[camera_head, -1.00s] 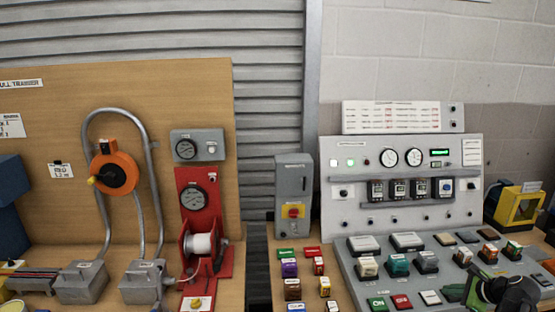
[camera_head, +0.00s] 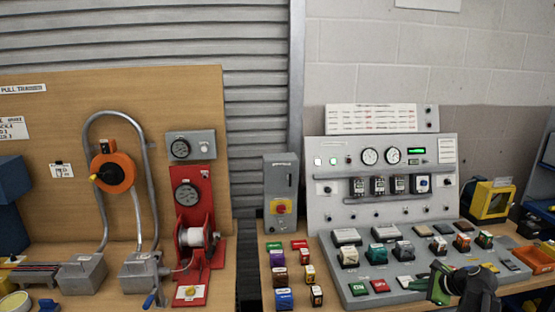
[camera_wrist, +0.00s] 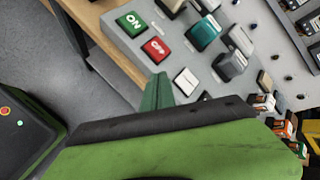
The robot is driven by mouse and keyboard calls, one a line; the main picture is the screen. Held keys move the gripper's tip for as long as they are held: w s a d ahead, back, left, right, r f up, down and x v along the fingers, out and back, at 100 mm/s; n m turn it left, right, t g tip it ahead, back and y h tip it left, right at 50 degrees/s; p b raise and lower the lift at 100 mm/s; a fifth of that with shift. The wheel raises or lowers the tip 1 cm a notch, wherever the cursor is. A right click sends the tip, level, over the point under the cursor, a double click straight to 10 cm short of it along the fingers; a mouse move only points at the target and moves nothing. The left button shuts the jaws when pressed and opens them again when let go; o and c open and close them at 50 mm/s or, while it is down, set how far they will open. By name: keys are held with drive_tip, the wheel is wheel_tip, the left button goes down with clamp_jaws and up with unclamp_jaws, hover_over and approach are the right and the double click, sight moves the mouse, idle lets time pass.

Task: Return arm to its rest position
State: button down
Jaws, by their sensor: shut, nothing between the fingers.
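My gripper (camera_head: 442,284), green and black, is at the lower right of the head view, over the front part of the grey sloped control desk (camera_head: 345,268). It is shut and holds nothing. In the wrist view its green and black body fills the lower part, and a narrow green finger (camera_wrist: 157,92) points up toward the desk's buttons. The green ON button (camera_wrist: 131,22), the red OFF button (camera_wrist: 156,49) and a white button (camera_wrist: 186,81) lie beyond it. I cannot tell the exact gap between gripper and desk.
An upright panel (camera_head: 322,208) with gauges and meters stands behind the desk. A yellow box (camera_head: 490,200) and orange tray (camera_head: 536,258) are at right. Several coloured blocks (camera_head: 279,275) lie left of the desk. A red winch stand (camera_head: 192,250) is further left.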

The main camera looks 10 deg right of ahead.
drive_tip(key=w+a+n, duration=0.1)
drive_tip(key=w+a, duration=0.1)
drive_tip(key=a, duration=0.3)
drive_tip(key=w+a+n+y, duration=0.1)
drive_tip(key=w+a, duration=0.2)
drive_tip(key=a, duration=0.1)
drive_tip(key=w+a+g, duration=0.1)
drive_tip(key=w+a, duration=0.1)
drive_tip(key=a, duration=0.3)
drive_tip(key=shift+w+a+f+n+y, duration=0.2)
drive_tip(key=shift+a+f+n+y, duration=0.1)
drive_tip(key=shift+f+n+y, duration=0.1)
drive_tip(key=s+a+f+n+g+h, duration=0.1)
drive_tip(key=s+a+f+n+g, duration=0.15)
drive_tip(key=a+n, duration=0.85)
drive_tip(key=s+a+f+n+g, duration=0.1)
drive_tip(key=a+f+n+g, duration=0.2)
drive_tip(key=a, duration=1.6)
drive_tip(key=s+d+f+n+g+h, duration=0.1)
drive_tip(key=s+d+n+g+h, duration=0.1)
drive_tip(key=n, duration=0.5)
drive_tip(key=s+d+h, duration=0.1)
drive_tip(key=s+d, duration=0.1)
drive_tip(key=s, duration=0.1)
drive_tip(key=shift+s, duration=0.4)
drive_tip(key=shift+a, duration=0.1)
